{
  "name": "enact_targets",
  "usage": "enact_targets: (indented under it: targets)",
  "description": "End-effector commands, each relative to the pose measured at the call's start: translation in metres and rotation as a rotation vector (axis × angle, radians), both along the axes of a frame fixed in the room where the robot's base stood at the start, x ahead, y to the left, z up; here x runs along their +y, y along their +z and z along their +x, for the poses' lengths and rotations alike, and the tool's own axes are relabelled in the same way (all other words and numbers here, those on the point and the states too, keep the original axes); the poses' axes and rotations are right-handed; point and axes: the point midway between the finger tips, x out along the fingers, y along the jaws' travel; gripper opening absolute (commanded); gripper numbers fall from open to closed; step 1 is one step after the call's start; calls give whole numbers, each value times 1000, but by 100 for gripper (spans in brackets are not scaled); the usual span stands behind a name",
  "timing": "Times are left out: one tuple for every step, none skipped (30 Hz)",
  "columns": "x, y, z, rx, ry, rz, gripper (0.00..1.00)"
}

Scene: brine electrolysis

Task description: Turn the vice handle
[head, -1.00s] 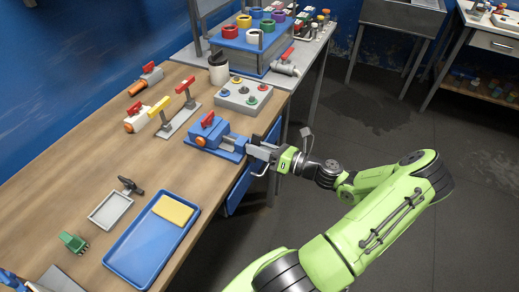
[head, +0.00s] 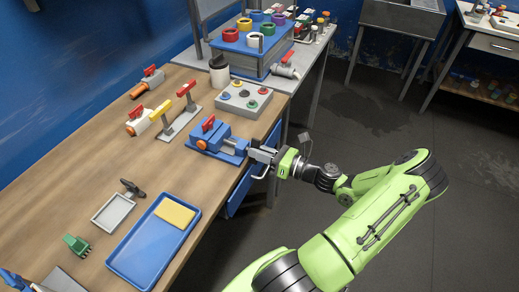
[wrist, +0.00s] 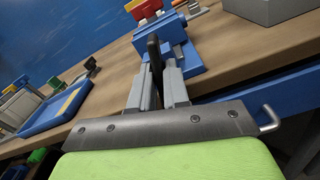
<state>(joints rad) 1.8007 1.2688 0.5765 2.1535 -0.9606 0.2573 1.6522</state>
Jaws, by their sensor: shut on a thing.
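The blue vice (head: 222,138) is at the right edge of the wooden workbench in the head view, with a red part on top and an orange round end. It also shows in the wrist view (wrist: 172,45), beyond my fingers. My gripper (head: 262,154) is at the vice's right end, over the bench edge. In the wrist view, my gripper (wrist: 157,80) is shut on the dark vice handle (wrist: 154,52), which stands roughly upright between the two grey fingers. In the head view the handle is mostly hidden by the gripper.
A grey button box (head: 243,98) stands just behind the vice. The floor right of the bench is clear.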

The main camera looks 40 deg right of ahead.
Motion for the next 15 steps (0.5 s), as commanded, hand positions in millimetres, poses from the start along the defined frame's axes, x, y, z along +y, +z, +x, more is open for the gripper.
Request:
enact_targets:
  targets:
    - [0, 2, 0, -10, 1, -36, 0]
    - [0, 2, 0, -20, 1, -61, 0]
    - [0, 2, 0, -32, 2, -96, 0]
    - [1, 2, 0, -40, 2, -123, 0]
    - [1, 2, 0, -51, 2, -150, 0]
    - [1, 2, 0, -64, 1, -184, 0]
    - [1, 1, -1, -74, 1, -212, 0]
    - [1, 1, -1, -82, 1, -238, 0]
    - [1, 1, -1, -95, 2, -274, 0]
    - [1, 1, -1, -106, 1, -301, 0]
    - [1, 1, -1, -115, 1, -327, 0]
    - [1, 1, -1, -128, 1, -364, 0]
    - [2, 1, -1, -138, 1, -390, 0]
    - [2, 1, -1, -147, 1, -418, 0]
    - [2, 1, -1, -160, 1, -454, 0]
